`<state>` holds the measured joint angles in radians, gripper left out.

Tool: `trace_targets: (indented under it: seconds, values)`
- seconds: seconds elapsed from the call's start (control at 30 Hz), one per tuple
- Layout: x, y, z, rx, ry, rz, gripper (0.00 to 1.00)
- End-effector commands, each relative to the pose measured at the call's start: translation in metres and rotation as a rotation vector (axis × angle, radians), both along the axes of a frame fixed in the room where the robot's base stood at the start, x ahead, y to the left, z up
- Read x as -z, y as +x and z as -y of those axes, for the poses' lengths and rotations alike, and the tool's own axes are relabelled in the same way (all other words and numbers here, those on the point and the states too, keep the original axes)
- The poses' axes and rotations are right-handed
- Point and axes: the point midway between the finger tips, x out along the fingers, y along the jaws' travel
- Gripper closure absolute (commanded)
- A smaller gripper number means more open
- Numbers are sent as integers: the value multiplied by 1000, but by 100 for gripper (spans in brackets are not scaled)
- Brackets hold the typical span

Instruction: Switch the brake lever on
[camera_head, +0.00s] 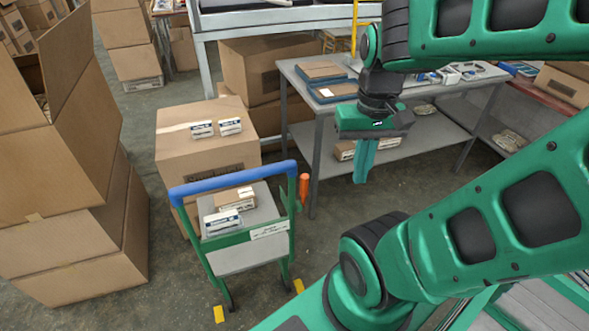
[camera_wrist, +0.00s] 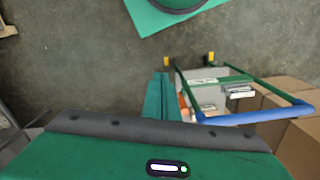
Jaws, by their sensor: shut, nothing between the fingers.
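A green-framed cart (camera_head: 246,260) with a blue handlebar (camera_head: 232,177) stands at centre left in the head view. An upright orange grip (camera_head: 304,188), which looks like the brake lever, is on the cart's right side. In the wrist view, the cart (camera_wrist: 215,75) is right of centre, and the orange grip (camera_wrist: 184,108) is partly hidden beside my fingers. My green gripper (camera_head: 361,180) points down, to the right of the orange grip and apart from it in the head view. Its fingers (camera_wrist: 157,76) are shut and empty.
Small boxes (camera_head: 222,222) lie on the cart's shelves. A large cardboard box (camera_head: 195,155) stands behind the cart, and stacked boxes (camera_head: 75,210) stand to its left. A grey table (camera_head: 312,100) is behind my gripper. Floor (camera_head: 335,225) is clear between cart and arm.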

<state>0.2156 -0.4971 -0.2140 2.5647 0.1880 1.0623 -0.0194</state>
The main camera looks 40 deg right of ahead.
Motion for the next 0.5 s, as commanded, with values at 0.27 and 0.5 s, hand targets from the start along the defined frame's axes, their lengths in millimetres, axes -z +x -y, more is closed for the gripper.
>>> trace_targets:
  seconds: [0.27,0.5]
  values:
    - [-11,54,5,-86,0,-46,100]
    - [-5,137,10,-222,12,-115,100]
